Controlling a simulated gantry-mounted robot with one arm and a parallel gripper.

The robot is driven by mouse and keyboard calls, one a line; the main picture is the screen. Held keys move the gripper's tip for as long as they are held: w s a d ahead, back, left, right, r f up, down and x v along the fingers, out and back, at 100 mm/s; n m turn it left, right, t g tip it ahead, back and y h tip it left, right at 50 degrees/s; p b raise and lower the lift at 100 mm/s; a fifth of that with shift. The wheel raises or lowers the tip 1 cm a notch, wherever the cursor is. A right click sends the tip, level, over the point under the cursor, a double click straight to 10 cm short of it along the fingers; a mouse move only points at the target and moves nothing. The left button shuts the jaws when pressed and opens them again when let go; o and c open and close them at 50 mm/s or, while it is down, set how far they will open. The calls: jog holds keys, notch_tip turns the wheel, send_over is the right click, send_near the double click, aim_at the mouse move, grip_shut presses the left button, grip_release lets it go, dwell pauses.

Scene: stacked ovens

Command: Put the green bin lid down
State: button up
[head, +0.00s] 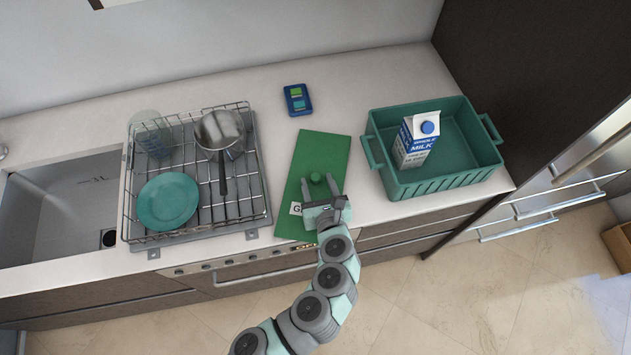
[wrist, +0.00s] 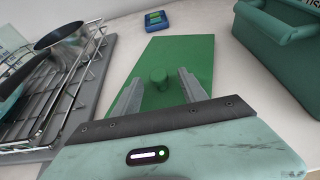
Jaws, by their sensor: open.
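My gripper (head: 317,186) is open over the front part of the lid. The lid (wrist: 178,60) looks flat on the counter. The green bin (head: 440,180) stands open to the right.
A milk carton (head: 415,145) stands inside the bin. On the left, a wire rack (head: 245,190) holds a pot (head: 219,132), a teal plate (head: 167,201) and a clear glass (head: 152,138). A blue device (head: 297,100) lies behind the lid. A sink (head: 65,210) is at far left.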

jog(key=shift+f, duration=0.1)
grip_shut()
dwell(0.5)
